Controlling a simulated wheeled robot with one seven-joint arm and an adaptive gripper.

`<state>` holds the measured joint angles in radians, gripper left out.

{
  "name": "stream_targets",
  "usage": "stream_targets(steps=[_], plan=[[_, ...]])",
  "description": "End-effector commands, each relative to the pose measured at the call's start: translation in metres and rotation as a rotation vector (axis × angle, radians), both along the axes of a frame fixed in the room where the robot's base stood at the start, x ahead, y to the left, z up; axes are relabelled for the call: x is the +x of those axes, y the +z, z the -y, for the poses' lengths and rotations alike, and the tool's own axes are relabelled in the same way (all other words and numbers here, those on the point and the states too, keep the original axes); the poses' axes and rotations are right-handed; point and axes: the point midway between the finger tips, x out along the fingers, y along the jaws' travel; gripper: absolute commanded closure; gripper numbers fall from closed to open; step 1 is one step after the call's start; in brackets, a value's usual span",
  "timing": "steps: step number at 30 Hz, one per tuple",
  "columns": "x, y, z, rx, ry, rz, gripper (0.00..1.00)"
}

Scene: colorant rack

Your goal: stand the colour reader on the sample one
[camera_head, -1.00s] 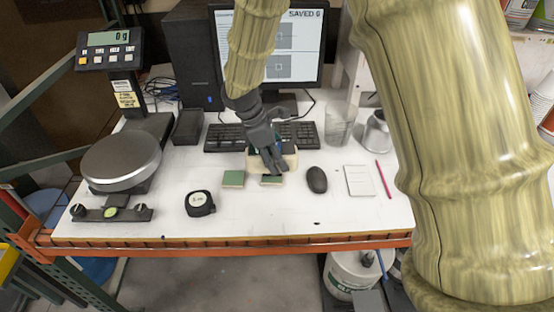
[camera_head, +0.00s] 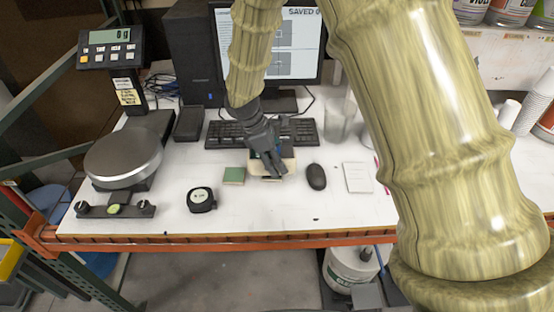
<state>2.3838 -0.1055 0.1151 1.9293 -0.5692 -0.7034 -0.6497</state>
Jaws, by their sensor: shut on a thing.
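My gripper (camera_head: 271,167) is shut on the colour reader, a cream-coloured block with a dark upper part (camera_head: 287,166), above the middle of the white table. One green sample square (camera_head: 233,176) lies in the open just left of the reader. A second sample is almost wholly hidden under the gripper and reader; only a dark edge (camera_head: 270,179) shows below them. I cannot tell whether the reader touches this sample or hangs just above it.
A black mouse (camera_head: 317,177) and a white notepad (camera_head: 358,178) lie close on the right. A tape measure (camera_head: 201,200) lies at the front left. The keyboard (camera_head: 226,134) is behind, and a scale (camera_head: 123,160) stands at the left.

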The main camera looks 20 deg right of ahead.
Motion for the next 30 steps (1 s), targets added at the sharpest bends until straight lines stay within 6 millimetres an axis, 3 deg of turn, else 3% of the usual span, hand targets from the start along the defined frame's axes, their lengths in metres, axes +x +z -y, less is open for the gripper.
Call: stream_targets(steps=[3, 4, 7, 20, 30], plan=[[0.0, -0.002, 0.0, 0.0, 0.0, 0.0, 0.91], [0.0, -0.002, 0.0, 0.0, 0.0, -0.001, 0.41], [0.0, -0.002, 0.0, 0.0, 0.0, 0.0, 0.23], [0.0, 0.001, 0.0, 0.001, -0.001, 0.002, 0.23], [0.006, 0.039, -0.016, 0.001, -0.001, 0.004, 0.23]])
